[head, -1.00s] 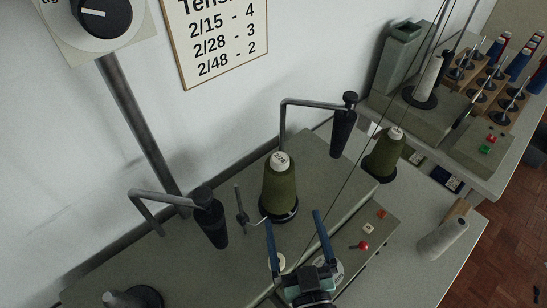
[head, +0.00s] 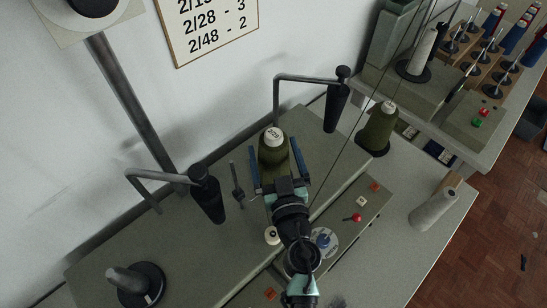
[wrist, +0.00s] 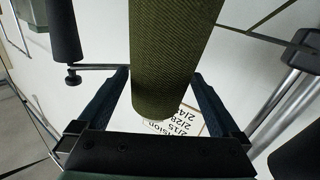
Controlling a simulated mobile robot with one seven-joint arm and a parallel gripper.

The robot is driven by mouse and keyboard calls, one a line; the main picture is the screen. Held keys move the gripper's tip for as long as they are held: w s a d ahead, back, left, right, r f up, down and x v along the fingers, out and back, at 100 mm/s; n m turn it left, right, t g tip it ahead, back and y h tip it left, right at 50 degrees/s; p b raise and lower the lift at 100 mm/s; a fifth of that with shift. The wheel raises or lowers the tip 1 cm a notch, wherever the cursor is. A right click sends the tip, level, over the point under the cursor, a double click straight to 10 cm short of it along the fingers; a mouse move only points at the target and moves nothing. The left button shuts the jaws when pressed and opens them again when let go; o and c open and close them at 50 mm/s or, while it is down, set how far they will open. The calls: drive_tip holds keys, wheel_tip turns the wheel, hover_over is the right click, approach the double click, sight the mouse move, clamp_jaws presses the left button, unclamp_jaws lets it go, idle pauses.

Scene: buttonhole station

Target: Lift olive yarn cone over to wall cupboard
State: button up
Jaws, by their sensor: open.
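An olive yarn cone (head: 272,157) with a white top stands upright on the grey machine top. My gripper (head: 275,166) is open, with one blue finger on each side of this cone. In the wrist view the olive cone (wrist: 172,60) lies between the two fingers, with gaps visible beside it. A second olive yarn cone (head: 379,125) stands on a dark base farther right. The wall cupboard is not in view.
Bent rods with black holders flank the near cone, one left (head: 206,195) and one behind right (head: 337,105). Thin threads cross above the machine. A tension sign (head: 207,27) hangs on the wall.

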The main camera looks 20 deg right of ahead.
drive_tip(key=shift+w+d, duration=0.1)
drive_tip(key=shift+w, duration=0.35)
drive_tip(key=c, duration=1.4)
drive_tip(key=shift+o, duration=0.2)
drive_tip(key=shift+r, duration=0.1)
